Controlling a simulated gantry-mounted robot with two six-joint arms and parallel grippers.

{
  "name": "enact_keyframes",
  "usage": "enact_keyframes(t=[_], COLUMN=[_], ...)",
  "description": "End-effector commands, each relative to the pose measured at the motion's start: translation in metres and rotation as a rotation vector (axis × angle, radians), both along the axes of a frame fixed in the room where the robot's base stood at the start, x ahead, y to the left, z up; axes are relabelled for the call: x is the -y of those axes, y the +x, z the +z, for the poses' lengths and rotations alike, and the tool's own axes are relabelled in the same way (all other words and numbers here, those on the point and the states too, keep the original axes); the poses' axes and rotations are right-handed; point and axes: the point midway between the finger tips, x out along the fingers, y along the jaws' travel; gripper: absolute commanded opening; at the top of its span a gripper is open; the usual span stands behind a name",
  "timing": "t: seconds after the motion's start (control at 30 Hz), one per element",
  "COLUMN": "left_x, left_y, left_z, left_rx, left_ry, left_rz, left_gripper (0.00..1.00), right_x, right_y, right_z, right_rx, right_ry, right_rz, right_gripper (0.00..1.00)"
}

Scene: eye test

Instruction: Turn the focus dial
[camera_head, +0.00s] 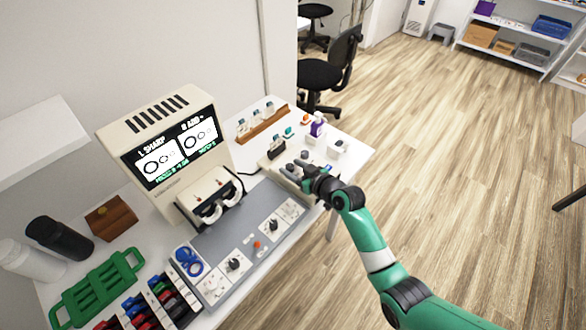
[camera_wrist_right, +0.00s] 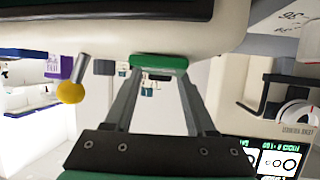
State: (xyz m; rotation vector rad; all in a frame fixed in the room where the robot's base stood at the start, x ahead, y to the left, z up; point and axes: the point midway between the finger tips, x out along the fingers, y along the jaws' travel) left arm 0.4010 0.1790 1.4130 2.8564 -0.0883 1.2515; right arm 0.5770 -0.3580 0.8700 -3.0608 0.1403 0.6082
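The eye tester (camera_head: 150,110) stands on the table, with a lit screen (camera_head: 176,154) showing two panels of ring figures. In front of it lies a grey control console (camera_head: 215,235) with dark knobs, one near the front (camera_head: 233,264) and one further back (camera_head: 273,225). The labels are too small to tell which is the focus dial. My right gripper (camera_head: 298,172) is beyond the console's right end, low over a cream box (camera_head: 268,162). In the right wrist view its fingers (camera_wrist_right: 158,85) stand apart, with a green bar (camera_wrist_right: 158,62) at the tips; contact is unclear. My left gripper is out of view.
A red knob (camera_head: 257,244) sits on the console. A wooden rack (camera_head: 263,124) and a purple bottle (camera_head: 317,126) stand at the back right. A green rack (camera_head: 97,286) and a black bottle (camera_head: 60,238) are at left. A yellow ball-ended lever (camera_wrist_right: 70,92) shows in the wrist view.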

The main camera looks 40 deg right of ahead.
Motion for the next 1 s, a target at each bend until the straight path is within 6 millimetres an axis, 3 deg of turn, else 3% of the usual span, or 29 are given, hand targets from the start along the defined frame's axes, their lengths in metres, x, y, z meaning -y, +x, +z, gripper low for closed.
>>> enact_keyframes(t=[0.03, 0.3, 0.57, 1.0], left_x=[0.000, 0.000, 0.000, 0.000], left_y=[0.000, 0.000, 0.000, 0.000], left_z=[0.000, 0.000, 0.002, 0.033], left_rx=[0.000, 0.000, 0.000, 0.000], left_ry=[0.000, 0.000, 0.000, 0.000], left_rz=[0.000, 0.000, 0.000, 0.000], left_gripper=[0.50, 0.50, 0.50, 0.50], right_x=[0.000, 0.000, 0.000, -0.006], right_y=[0.000, 0.000, 0.000, 0.001], right_z=[0.000, 0.000, 0.000, 0.002], right_rx=[0.000, 0.000, -0.001, -0.001], right_ry=[0.000, 0.000, 0.000, -0.004], right_rz=[0.000, 0.000, -0.006, -0.195], right_gripper=[0.44, 0.00, 0.00, 0.00])
